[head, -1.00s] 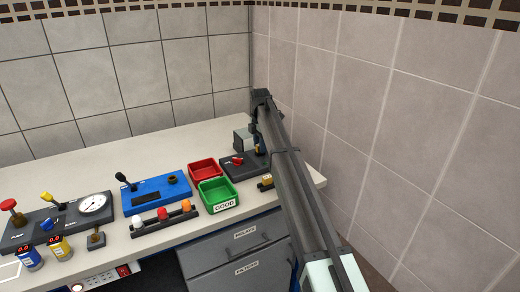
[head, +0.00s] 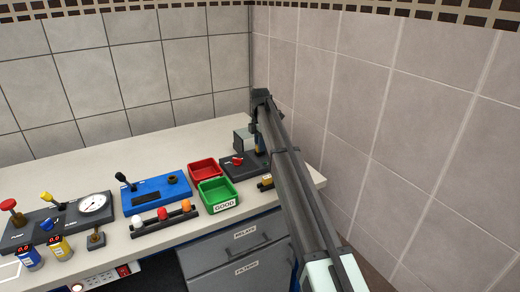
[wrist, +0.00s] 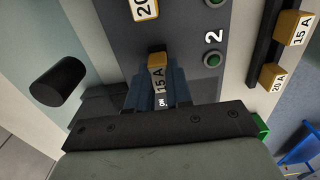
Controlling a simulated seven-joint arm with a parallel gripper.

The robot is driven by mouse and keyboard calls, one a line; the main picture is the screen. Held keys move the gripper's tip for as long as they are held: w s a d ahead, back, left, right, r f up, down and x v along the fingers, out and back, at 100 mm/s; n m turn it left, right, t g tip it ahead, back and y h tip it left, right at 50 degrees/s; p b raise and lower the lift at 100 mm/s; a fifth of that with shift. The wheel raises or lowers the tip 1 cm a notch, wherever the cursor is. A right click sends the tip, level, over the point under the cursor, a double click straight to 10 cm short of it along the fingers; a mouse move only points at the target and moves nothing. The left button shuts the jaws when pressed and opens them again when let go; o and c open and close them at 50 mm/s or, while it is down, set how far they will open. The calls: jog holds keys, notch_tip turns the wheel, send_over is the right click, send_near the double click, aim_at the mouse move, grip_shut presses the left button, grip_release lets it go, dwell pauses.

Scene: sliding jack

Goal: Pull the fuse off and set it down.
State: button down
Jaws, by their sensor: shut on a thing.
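The fuse (wrist: 157,60), yellow-brown and marked 15 A, is in the middle of the wrist view. My gripper (wrist: 158,88) is shut on it, with a dark finger on each side. Beneath it is a dark grey panel (wrist: 185,35) with a white 2 and green round lights. I cannot tell whether the fuse is still seated in its socket. In the head view my gripper (head: 260,140) is over the dark unit at the back right of the bench and mostly hides the fuse.
Another fuse marked 20 A (wrist: 145,9) sits on the panel. A dark rail (wrist: 263,50) holds more fuses on the right. A black knob (wrist: 58,82) is on the left. Red (head: 204,171) and green (head: 217,192) trays stand left of the unit. The tiled wall is close on the right.

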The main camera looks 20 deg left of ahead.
jog(key=shift+r, duration=0.7)
dwell(0.7)
jog(key=shift+r, duration=1.15)
jog(key=s+a+r+n, duration=0.1)
jog(key=s+a+r, duration=0.1)
jog(key=s+a, duration=0.7)
jog(key=s+a+r+n, duration=0.1)
jog(key=s+a+r, duration=0.1)
jog(key=s+a, duration=0.65)
jog(key=shift+d+f+m, duration=0.15)
jog(key=shift+f+m, duration=0.35)
jog(key=shift+f, duration=2.1)
jog(key=shift+d+f+m, duration=0.15)
jog(key=shift+f+m, duration=0.35)
jog(key=shift+f, duration=2.1)
jog(key=shift+s+f, duration=0.1)
jog(key=shift+f, duration=0.05)
